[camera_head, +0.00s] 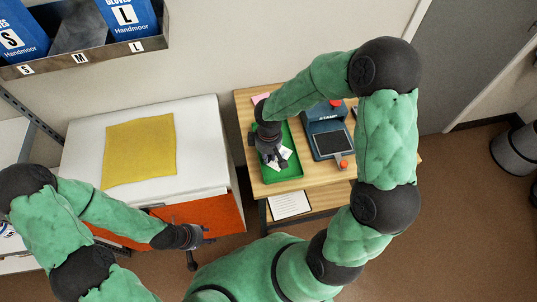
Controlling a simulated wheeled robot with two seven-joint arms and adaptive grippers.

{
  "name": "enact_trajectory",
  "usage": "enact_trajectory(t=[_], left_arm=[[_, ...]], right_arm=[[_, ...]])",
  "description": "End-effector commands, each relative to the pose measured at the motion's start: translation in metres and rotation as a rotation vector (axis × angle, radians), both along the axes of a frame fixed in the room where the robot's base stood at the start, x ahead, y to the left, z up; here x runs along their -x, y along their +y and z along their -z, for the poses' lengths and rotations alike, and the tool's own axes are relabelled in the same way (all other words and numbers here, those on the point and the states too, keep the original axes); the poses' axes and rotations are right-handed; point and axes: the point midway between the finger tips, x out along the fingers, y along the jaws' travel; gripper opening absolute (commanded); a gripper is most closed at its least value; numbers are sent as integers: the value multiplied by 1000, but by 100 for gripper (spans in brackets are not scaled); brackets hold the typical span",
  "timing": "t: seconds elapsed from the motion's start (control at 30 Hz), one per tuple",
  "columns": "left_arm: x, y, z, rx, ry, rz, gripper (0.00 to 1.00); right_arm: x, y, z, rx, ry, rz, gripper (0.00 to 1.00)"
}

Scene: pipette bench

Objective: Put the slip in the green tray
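The green tray (294,171) lies on the wooden table, left of the blue device. White paper (286,153) shows inside the tray, partly hidden by my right gripper; I cannot tell whether it is one slip or more, or whether the gripper touches it. My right gripper (274,160) points down over the tray, and its fingertips are too small and dark to tell open from shut. My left gripper (201,252) is open and empty, in front of the orange-fronted white cabinet, far from the tray.
A blue device (328,136) with a dark screen stands right of the tray. A printed white sheet (289,205) lies on a lower shelf. A yellow cloth (140,151) lies on the white cabinet (84,150). A glove box rack (98,55) hangs upper left. A pink item (260,98) sits at the table's back.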

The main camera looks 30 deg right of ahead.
Motion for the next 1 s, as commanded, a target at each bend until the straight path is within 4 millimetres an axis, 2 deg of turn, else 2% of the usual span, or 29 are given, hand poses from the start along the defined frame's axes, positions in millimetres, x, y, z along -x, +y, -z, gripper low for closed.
enact_trajectory(t=[0.03, 0.07, 0.1, 0.5, 0.67, 1.0], left_arm=[[0, 0, 0, 0, 0, 0, 40], [0, 0, 0, 0, 0, 0, 40], [0, 0, 0, 0, 0, 0, 40], [0, 0, -4, 0, 0, 0, 40], [0, 0, -14, 0, 0, 0, 40], [0, 0, -38, 0, 0, 0, 40]], right_arm=[[0, 0, 0, 0, 0, 0, 32], [0, 0, 0, 0, 0, 0, 41], [0, 0, 0, 0, 0, 0, 42], [0, 0, -5, 0, 0, 0, 42], [-1, 0, -29, 1, -4, 2, 42], [-1, 0, -96, 0, -4, 1, 42]])
